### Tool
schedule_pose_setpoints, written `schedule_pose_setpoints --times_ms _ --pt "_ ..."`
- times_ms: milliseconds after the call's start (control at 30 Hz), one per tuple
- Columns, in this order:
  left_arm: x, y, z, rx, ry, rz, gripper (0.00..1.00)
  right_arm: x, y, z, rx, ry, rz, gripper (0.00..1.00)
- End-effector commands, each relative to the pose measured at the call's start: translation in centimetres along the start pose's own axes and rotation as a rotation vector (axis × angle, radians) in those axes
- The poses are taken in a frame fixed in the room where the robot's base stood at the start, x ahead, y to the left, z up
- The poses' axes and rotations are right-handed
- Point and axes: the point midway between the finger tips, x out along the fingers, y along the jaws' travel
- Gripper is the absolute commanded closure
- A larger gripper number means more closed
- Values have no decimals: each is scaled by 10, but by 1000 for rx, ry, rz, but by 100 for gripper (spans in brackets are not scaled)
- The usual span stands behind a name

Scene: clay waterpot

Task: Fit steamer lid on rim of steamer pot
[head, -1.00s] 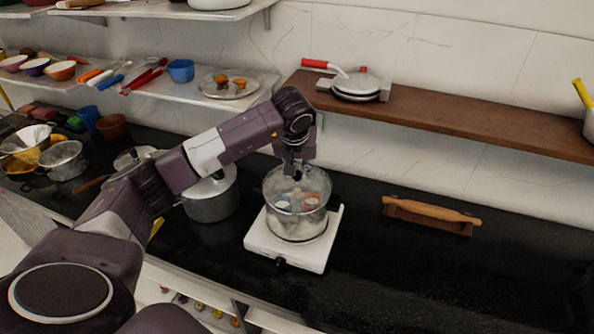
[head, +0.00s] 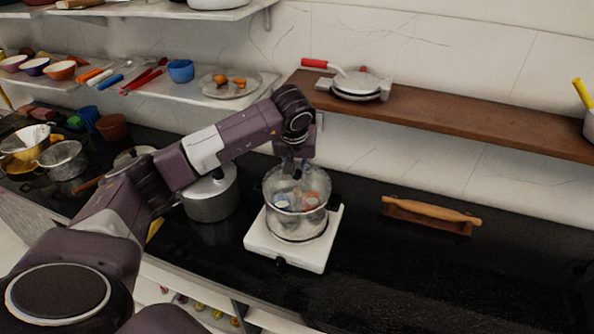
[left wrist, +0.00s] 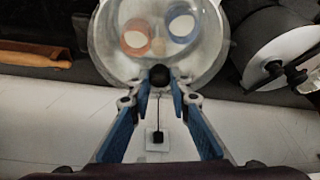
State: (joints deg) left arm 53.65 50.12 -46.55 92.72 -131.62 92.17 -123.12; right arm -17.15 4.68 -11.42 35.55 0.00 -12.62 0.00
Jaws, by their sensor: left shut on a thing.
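The steamer pot (head: 297,222) stands on a white portable burner (head: 262,244) on the black counter. A blue and an orange item show inside it. The clear glass steamer lid (head: 283,178) is over the pot's mouth, roughly level. I cannot tell if its edge touches the rim all round. My left gripper (head: 295,172) is above the lid. In the left wrist view, its fingers (left wrist: 160,86) are shut on the lid's black knob (left wrist: 159,75), and the lid (left wrist: 105,45) shows beyond it with the blue and orange rings seen through it. My right gripper is not in view.
A grey lidded pot (head: 212,198) stands close to the left, below my arm. A rolling pin (head: 432,209) on a stand lies to the right. A wooden shelf (head: 450,115) hangs behind. The counter at front right is clear.

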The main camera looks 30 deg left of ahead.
Motion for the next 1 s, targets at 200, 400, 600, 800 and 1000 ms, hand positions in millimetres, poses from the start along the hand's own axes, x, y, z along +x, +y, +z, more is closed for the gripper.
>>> schedule_pose_setpoints --times_ms 200,400,600,800,1000 --pt "-2 0 -1 -1 2 1 100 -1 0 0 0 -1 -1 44" --pt "-2 0 -1 -1 2 1 100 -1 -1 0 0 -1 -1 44" --pt "1 0 0 -1 2 1 100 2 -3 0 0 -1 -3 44" --pt "6 0 2 -1 2 1 100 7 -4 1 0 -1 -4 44" --pt "5 0 2 -1 1 1 100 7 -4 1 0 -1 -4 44"
